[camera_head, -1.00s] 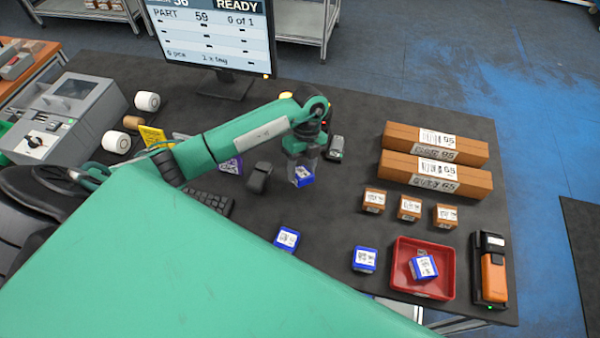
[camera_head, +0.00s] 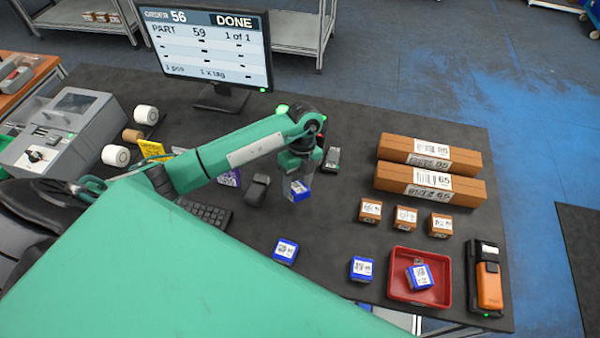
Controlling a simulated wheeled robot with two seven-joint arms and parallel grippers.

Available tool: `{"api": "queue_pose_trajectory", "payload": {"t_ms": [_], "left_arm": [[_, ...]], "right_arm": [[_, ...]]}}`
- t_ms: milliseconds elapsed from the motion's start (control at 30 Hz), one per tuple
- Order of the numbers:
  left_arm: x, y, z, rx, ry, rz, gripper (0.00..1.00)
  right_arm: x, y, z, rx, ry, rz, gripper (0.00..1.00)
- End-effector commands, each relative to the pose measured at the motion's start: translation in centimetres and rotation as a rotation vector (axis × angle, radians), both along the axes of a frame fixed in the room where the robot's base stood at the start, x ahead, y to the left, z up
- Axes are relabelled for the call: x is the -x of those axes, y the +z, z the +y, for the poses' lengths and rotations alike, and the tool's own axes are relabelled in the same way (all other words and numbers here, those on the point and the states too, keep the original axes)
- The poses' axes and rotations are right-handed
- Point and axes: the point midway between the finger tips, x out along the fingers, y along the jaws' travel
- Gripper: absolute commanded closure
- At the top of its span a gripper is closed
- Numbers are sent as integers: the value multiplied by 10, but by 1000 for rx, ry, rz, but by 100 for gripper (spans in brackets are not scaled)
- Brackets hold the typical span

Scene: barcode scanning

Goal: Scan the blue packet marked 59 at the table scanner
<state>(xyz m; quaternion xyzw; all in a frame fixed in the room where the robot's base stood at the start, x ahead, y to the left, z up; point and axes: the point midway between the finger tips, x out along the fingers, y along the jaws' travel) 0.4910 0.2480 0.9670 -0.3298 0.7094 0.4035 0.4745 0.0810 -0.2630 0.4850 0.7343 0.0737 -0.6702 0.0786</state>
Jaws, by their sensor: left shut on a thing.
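My left gripper (camera_head: 298,178) is shut on a blue packet (camera_head: 300,193) with a white label, above the middle of the table. The number on its label is too small to read. A small dark upright device (camera_head: 257,189), which looks like the table scanner, stands just left of the packet, apart from it. The monitor (camera_head: 210,48) reads order 56, DONE, part 59, 1 of 1. My right gripper is not in view.
Other blue packets lie at the front (camera_head: 285,251) and beside the red tray (camera_head: 393,290), with one inside it. Small brown boxes (camera_head: 405,218) and two long cartons (camera_head: 430,153) are at right. An orange handheld device (camera_head: 489,286) stands at the right edge.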

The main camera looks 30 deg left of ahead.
Motion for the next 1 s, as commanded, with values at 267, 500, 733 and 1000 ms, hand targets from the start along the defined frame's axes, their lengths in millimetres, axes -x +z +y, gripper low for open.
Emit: {"api": "queue_pose_trajectory", "payload": {"t_ms": [267, 500, 733, 1000], "left_arm": [[35, 35, -9, 1, -2, 1, 76], [67, 60, -17, 0, -1, 1, 76], [93, 74, -24, 2, 0, -1, 76], [95, 76, -25, 0, 0, -1, 76]], "right_arm": [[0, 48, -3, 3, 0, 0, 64], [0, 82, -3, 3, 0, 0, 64], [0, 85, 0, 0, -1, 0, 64], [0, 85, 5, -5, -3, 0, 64]]}}
